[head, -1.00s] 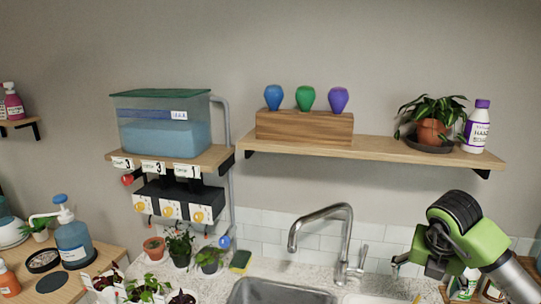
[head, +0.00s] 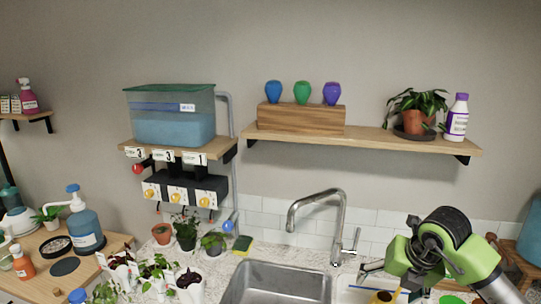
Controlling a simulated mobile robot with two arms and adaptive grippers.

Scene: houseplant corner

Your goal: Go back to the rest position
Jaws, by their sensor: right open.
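My right gripper (head: 385,282) is at the lower right of the head view, green and black, with its arm coming in from the lower right corner. It is open, over the counter to the right of the sink (head: 277,284) and tap (head: 318,200). I see nothing held between its fingers. A small yellow and dark item (head: 382,297) shows beneath it, partly hidden. My left gripper is not in view.
A wall shelf (head: 365,140) above holds a wooden block with three coloured bulbs, a potted plant (head: 415,112) and a white bottle (head: 457,118). A blue water tank (head: 172,118) stands on the left shelf. Potted plants (head: 185,232) and a pump bottle (head: 85,228) crowd the lower left.

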